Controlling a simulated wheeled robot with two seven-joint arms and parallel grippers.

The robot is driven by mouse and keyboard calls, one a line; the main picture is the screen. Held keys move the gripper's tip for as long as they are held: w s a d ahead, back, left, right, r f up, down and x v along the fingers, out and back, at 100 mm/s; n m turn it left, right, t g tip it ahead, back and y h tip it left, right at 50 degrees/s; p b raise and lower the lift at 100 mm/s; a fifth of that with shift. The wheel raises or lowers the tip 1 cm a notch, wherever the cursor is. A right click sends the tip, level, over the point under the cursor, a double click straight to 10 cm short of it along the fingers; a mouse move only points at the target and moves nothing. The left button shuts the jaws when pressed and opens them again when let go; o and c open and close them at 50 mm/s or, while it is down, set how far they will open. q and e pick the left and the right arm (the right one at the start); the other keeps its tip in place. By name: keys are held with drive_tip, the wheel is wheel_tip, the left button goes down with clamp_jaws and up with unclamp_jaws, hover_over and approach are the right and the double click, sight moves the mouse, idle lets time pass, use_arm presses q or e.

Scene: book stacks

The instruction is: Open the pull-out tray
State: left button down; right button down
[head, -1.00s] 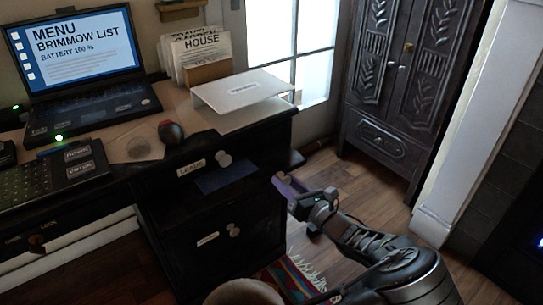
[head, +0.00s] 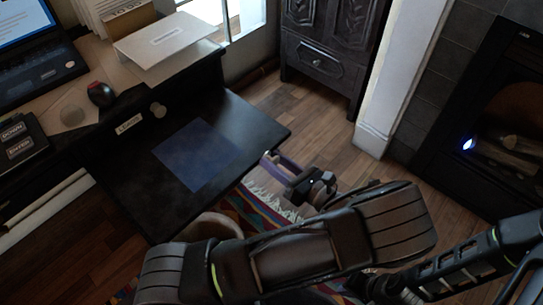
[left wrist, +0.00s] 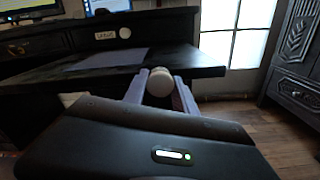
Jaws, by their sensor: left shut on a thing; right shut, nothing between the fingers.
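The pull-out tray (head: 245,120) is a black board with a dark blue panel (head: 195,153) on top. It stands well out from the desk, below a drawer labelled LEADS. My left gripper (head: 275,163) is at the tray's front edge, its purple fingers partly hidden. In the left wrist view my left gripper (left wrist: 160,95) is shut on a pale round knob (left wrist: 160,82) at the front edge of the tray (left wrist: 200,69). The knob is not clear in the head view. My right gripper's fingers do not show.
The desk holds a laptop (head: 38,65), a mouse (head: 101,94) and a white stand (head: 168,40). A dark carved cabinet (head: 325,45) and a fireplace (head: 490,130) stand to the right. A striped rug (head: 262,212) lies below the tray; wooden floor (head: 290,105) is free beyond it.

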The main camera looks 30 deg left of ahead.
use_arm(q)
drive_tip(key=c, duration=1)
unclamp_jaws()
drive_tip(key=shift+d, duration=0.1)
drive_tip(key=v, duration=0.7)
drive_tip(key=shift+d, duration=0.3)
drive_tip(key=shift+s, duration=0.15)
